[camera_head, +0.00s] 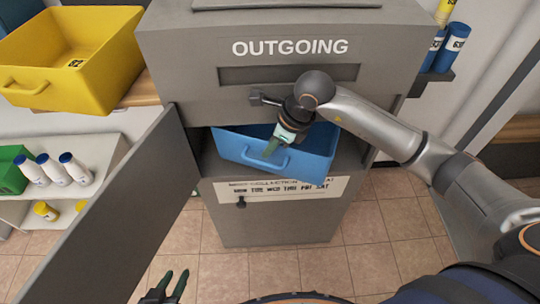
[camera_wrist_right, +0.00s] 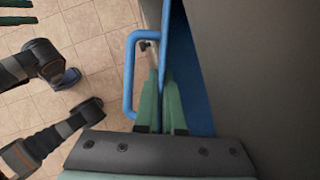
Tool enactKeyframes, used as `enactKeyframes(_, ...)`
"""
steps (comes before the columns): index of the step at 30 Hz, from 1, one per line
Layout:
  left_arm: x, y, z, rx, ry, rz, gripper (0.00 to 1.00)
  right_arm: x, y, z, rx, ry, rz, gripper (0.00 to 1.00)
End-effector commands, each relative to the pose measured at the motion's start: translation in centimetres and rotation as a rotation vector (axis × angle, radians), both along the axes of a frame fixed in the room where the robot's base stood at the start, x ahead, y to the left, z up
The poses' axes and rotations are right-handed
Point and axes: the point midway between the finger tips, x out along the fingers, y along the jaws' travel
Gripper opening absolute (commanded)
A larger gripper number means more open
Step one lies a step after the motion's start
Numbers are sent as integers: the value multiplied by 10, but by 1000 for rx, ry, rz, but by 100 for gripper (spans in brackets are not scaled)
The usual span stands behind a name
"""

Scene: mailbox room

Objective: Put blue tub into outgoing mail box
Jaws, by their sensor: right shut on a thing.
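The grey outgoing mail box (camera_head: 290,98) stands in the middle of the head view, lettered OUTGOING, with its door (camera_head: 95,215) swung open to the left. The blue tub (camera_head: 318,167) sits in the open compartment, its front wall and handle facing me; its back is hidden inside. My right gripper (camera_head: 273,146) reaches down from the right and is shut on the tub's front wall near the handle. In the right wrist view, the green fingers (camera_wrist_right: 163,105) pinch the blue wall (camera_wrist_right: 190,85) beside the handle loop. My left gripper (camera_head: 170,284) is low in the head view, open and empty.
A yellow tub (camera_head: 75,62) stands on a wooden ledge at upper left. A white shelf (camera_head: 105,165) below it holds white bottles (camera_head: 75,168) and a green bin (camera_head: 12,170). Blue cylinders (camera_head: 452,45) stand on a bracket at right. Tiled floor (camera_head: 385,235) is clear.

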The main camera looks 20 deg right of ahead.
Motion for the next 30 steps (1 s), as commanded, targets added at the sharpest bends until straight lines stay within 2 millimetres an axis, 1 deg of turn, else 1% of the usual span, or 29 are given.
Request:
enactKeyframes(1,0,0,-2,0,0,0,36,-2,1,-12,1,3,1,0)
enactKeyframes(3,0,0,-4,0,-1,0,36,-2,1,-24,0,4,2,0)
enactKeyframes(5,0,0,-4,0,-1,1,36,-2,1,-31,2,2,1,0)
enactKeyframes(12,2,0,0,-1,-7,1,36,-1,1,-33,0,-2,1,0)
enactKeyframes(16,2,1,-4,0,-7,1,36,-1,1,-36,0,-2,1,0)
enactKeyframes(17,2,1,-4,0,-6,1,36,-3,1,-38,-1,4,1,7)
enactKeyframes(18,1,1,-3,1,-5,2,36,-3,1,-37,-1,4,1,12)
enactKeyframes(24,-1,2,-5,2,1,3,36,-3,1,-37,-1,5,1,34)
enactKeyframes(25,-2,2,-5,2,2,3,36,-3,1,-37,-1,5,1,36)
enactKeyframes(30,-2,2,-5,2,3,3,36,-3,1,-37,-1,5,1,36)
